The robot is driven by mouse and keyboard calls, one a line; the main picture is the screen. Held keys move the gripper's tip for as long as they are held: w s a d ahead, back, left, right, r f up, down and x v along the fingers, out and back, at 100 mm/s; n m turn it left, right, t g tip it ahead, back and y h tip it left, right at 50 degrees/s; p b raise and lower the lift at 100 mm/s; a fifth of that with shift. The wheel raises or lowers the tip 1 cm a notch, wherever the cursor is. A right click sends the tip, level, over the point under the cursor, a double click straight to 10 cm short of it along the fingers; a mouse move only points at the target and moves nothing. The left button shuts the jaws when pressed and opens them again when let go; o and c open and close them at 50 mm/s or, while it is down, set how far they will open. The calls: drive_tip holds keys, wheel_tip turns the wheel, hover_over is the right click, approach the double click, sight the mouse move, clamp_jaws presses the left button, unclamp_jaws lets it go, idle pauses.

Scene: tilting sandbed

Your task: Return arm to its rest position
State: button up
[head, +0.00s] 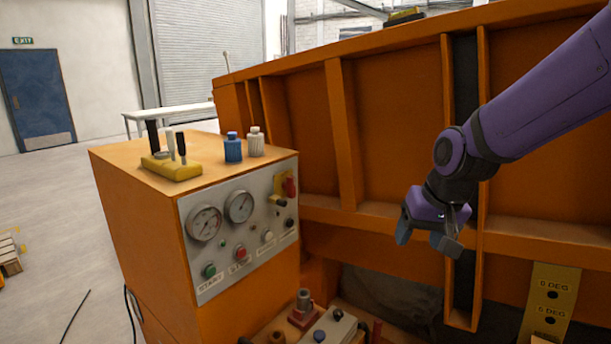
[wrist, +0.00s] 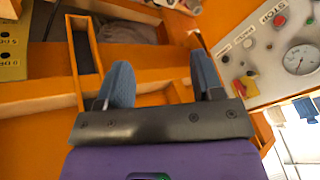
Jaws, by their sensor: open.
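My purple arm reaches in from the right in the head view. My gripper (head: 426,240) hangs in front of the orange sandbed wall (head: 400,130), to the right of the control cabinet. Its fingers are apart with nothing between them. In the wrist view my gripper (wrist: 160,85) shows two blue-grey fingertips spread apart, with orange framework beyond. I cannot tell whether the fingers touch the framework.
The orange control cabinet (head: 135,210) carries gauges, buttons, a yellow lever block (head: 170,168), a blue bottle (head: 233,148) and a white bottle (head: 256,142). A yellow degree plate (head: 551,305) is at lower right. Open floor (head: 50,215) lies left.

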drive_tip(key=s+d+r+t, duration=0.1)
drive_tip(key=s+d+r, duration=0.3)
drive_tip(key=s, duration=0.5)
drive_tip(key=s+d+r+t+h, duration=0.1)
drive_tip(key=s+d+r, duration=0.4)
drive_tip(key=s, duration=0.5)
drive_tip(key=shift+s+d+r+h, duration=0.2)
drive_tip(key=shift+r+h, duration=0.1)
drive_tip(key=shift+r, duration=0.35)
